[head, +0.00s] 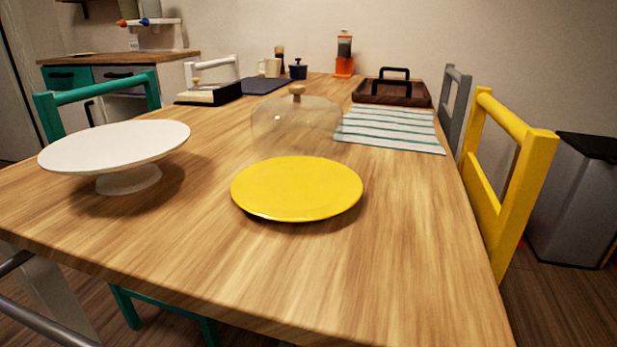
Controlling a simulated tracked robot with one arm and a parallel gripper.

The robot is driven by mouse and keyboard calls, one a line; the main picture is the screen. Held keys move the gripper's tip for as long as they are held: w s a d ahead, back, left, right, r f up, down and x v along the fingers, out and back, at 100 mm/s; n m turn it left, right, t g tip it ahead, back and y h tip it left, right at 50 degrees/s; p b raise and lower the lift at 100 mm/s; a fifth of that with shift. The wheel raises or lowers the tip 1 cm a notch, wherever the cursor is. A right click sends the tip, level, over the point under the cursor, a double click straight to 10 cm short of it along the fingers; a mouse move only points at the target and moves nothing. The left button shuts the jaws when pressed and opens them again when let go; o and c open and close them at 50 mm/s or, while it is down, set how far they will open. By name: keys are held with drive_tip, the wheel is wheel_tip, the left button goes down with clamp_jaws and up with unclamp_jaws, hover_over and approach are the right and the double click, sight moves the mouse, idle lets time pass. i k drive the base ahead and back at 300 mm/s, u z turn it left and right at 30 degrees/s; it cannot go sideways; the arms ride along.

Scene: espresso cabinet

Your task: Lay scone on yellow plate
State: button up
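The yellow plate (297,188) lies flat and empty on the near middle of the wooden table. I cannot make out a scone anywhere in the head view. Behind the plate stands a clear dome (296,118) with a wooden knob, and I see nothing distinct under it. My gripper is not in view.
A white cake stand (115,148), empty, stands left of the plate. A yellow chair (510,180) stands at the right edge. The table's near right is clear.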

sight(298, 181)
drive_tip(key=z, duration=0.05)
drive_tip(key=i, duration=0.95)
drive_tip(key=u, duration=0.1)
